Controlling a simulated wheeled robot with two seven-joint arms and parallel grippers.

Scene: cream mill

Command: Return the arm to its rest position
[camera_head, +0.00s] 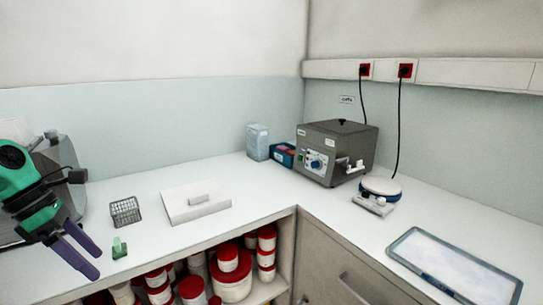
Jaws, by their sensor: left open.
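My left gripper (82,254) comes in at the left edge of the head view, on a green and black arm. Its two purple fingers are apart and point down and to the right. Nothing shows between them. The gripper appears above the left end of the white counter (150,245), in front of a grey machine (58,165). A small green object (119,247) stands on the counter just right of the fingers, apart from them in the picture. My right gripper is not in view.
A wire basket (125,211) and a white flat block (195,202) stand on the counter. A grey box machine (336,152) sits in the corner beside a round white device (381,188). A tray (455,268) lies at right. Red-lidded tubs (231,284) fill the shelf below.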

